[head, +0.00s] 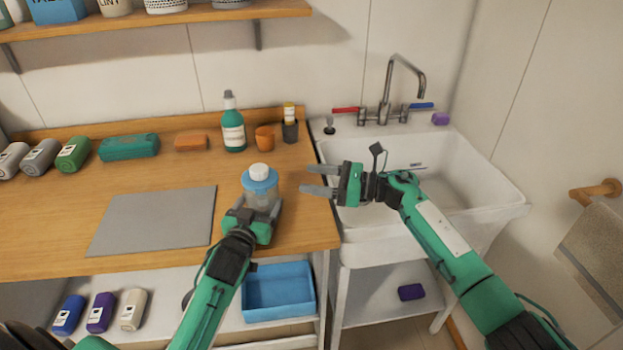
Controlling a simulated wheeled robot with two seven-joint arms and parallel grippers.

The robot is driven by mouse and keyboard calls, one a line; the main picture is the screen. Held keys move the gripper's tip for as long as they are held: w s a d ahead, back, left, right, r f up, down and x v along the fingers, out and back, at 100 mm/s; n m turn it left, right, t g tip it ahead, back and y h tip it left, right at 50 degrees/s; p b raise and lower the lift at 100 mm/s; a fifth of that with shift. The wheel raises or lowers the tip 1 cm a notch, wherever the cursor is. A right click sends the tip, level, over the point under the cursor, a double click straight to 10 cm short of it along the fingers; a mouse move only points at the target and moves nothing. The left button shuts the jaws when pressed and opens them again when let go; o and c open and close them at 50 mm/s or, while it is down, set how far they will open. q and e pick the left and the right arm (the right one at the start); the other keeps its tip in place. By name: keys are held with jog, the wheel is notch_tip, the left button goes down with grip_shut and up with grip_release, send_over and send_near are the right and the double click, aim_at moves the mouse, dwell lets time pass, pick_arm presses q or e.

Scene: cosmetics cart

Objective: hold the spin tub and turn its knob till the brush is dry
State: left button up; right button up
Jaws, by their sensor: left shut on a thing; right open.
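The spin tub (261,192) is a clear tub with a blue lid and a white knob (259,171) on top. It stands upright on the wooden counter near its front right. My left gripper (258,211) is shut on the tub from the front. My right gripper (305,180) is open and empty, to the right of the tub, its fingers pointing left toward it with a gap between. The brush cannot be made out inside the tub.
A grey mat (155,220) lies left of the tub. A green bottle (232,125), an orange cup (264,138) and a dark holder (290,131) stand behind it. The white sink (480,190) with its tap (385,95) is at right. A blue tray (279,290) sits below.

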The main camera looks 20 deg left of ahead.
pick_arm(q)
jog(key=o, duration=1.2)
jog(key=shift+o, duration=0.2)
